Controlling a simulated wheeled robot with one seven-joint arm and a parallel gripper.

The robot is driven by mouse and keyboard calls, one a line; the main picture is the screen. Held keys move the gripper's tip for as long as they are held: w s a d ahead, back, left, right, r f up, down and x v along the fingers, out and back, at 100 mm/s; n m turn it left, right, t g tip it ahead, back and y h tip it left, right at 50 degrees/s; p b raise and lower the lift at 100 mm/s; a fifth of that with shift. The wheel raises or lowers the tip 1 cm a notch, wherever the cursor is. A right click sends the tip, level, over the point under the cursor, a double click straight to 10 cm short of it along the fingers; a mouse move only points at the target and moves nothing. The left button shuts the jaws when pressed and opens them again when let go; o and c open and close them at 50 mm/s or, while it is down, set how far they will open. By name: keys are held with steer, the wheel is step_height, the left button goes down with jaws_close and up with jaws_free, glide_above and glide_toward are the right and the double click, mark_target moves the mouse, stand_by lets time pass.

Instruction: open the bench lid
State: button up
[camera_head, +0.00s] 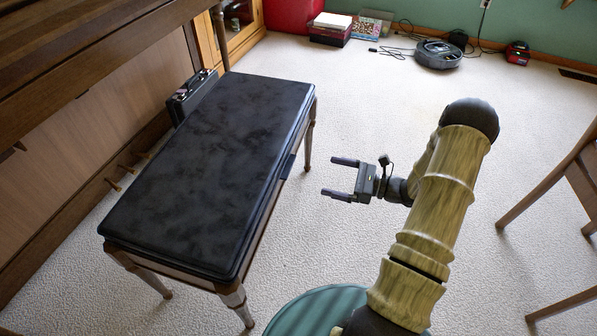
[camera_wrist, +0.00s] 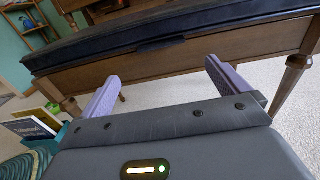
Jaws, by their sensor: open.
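The bench (camera_head: 215,165) stands left of centre in the head view, in front of the piano. Its black padded lid (camera_head: 225,140) lies flat and shut on the wooden frame. In the wrist view the long side of the bench (camera_wrist: 215,50) spans the upper part, with a dark tab (camera_wrist: 160,44) at the middle of the lid's (camera_wrist: 90,42) lower edge. My gripper (camera_head: 343,177) is open and empty, to the right of the bench and apart from it. In the wrist view its two purple fingers (camera_wrist: 158,85) point towards the bench side.
The piano (camera_head: 90,120) is at the left, with brass pedals (camera_head: 125,168) and a dark case (camera_head: 190,95) behind the bench. A wooden chair (camera_head: 560,190) stands at the right. A robot vacuum (camera_head: 437,54) and books (camera_head: 331,28) lie by the far wall. Carpet is clear between.

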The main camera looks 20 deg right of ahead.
steer(key=b, duration=0.4)
glide_toward(286, 165)
steer(key=x, duration=0.6)
steer(key=shift+w+a, duration=0.1)
steer(key=shift+a, duration=0.1)
steer(key=shift+c, duration=0.2)
steer(key=c, duration=1.1)
